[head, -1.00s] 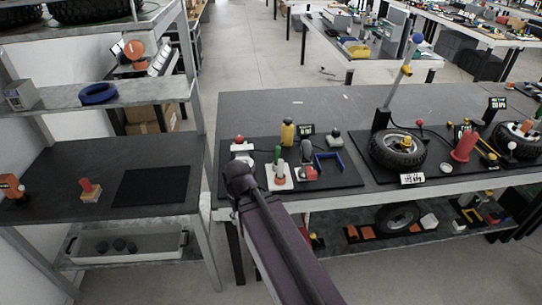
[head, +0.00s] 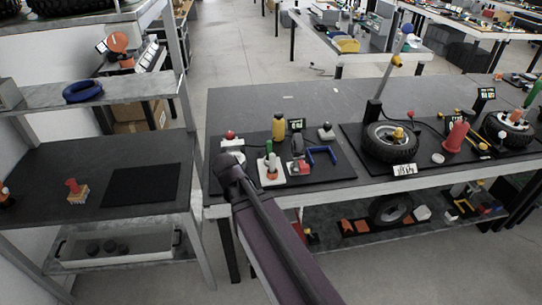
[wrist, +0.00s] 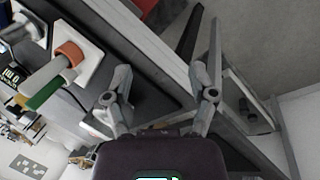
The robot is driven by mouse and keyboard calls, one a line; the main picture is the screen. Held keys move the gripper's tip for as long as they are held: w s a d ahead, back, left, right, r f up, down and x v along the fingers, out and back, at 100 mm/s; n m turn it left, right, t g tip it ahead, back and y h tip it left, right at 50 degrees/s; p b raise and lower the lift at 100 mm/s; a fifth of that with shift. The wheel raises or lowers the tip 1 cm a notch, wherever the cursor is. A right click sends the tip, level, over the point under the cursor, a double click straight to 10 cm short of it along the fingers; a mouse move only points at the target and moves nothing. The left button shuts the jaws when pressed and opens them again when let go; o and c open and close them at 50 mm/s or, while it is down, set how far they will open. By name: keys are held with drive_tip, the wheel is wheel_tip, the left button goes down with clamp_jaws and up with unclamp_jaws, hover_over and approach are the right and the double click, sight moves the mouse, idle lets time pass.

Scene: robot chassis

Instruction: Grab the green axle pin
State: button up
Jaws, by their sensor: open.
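In the head view my arm hides the fingers.
A yellow bottle (head: 278,125), a blue bracket (head: 323,150) and a red-topped piece (head: 230,135) stand close to the pin. A tyre (head: 378,146) and a red cone (head: 456,137) are to the right. The bench's back left is clear.

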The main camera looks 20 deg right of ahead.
drive_tip(key=w+d+n+t+h+b, duration=0.25)
drive_tip(key=w+d+n+h, duration=0.25)
drive_tip(key=w+n, duration=0.35)
drive_tip(key=n+t+h+b, duration=0.3)
drive_tip(key=n+h, duration=0.1)
drive_tip(key=n, duration=0.6)
approach(268, 148)
drive_tip(key=shift+v, duration=1.35)
drive_tip(key=shift+w+d+r, duration=0.1)
drive_tip(key=b+x, duration=0.3)
drive_tip(key=x, duration=0.4)
drive_tip(key=shift+w+d+f, duration=0.3)
drive_tip(key=shift+d+f, duration=0.05)
drive_tip(key=shift+d, duration=0.25)
drive_tip(key=shift+b+x, duration=1.1)
drive_tip(key=shift+x, duration=1.5)
